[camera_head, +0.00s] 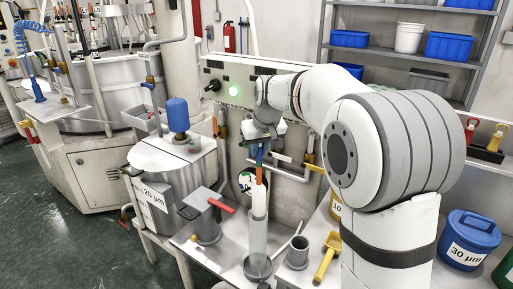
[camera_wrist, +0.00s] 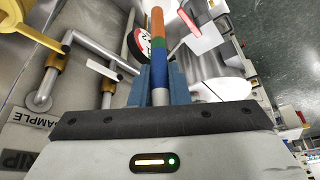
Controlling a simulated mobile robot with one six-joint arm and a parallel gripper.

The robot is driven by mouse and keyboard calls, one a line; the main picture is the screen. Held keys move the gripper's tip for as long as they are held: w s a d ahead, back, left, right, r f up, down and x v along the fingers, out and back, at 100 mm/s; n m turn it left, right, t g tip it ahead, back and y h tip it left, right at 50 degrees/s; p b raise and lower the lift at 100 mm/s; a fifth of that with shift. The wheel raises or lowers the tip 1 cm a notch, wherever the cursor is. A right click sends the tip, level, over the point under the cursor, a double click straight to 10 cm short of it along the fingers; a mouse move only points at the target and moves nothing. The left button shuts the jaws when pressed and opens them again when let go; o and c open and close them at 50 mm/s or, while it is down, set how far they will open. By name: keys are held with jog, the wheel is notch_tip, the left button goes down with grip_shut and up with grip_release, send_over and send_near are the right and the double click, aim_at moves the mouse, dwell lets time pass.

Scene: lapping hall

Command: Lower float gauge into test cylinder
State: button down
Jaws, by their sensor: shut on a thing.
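The float gauge has a thin stem banded in blue, green and orange (camera_head: 259,168), with a paler part below. Its banded stem also shows in the wrist view (camera_wrist: 158,50), pointing away from my gripper. My gripper (camera_head: 259,149) is shut on the upper stem. In the wrist view its blue fingers (camera_wrist: 161,88) sit on both sides of the stem. The clear test cylinder (camera_head: 258,238) stands upright on a dark base, below the gauge and roughly in line with it. I cannot tell whether the gauge's lower end is above or inside the cylinder mouth.
A grey cup (camera_head: 298,252) and a yellow scoop (camera_head: 327,257) are right of the cylinder. Pipework (camera_head: 283,164) and a round dial (camera_head: 246,181) are close behind the gauge.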

aim_at(259, 217)
jog(key=shift+f+b, duration=8.1)
jog(key=shift+f, duration=3.65)
jog(key=shift+f+b, duration=1.15)
jog(key=shift+f, duration=0.55)
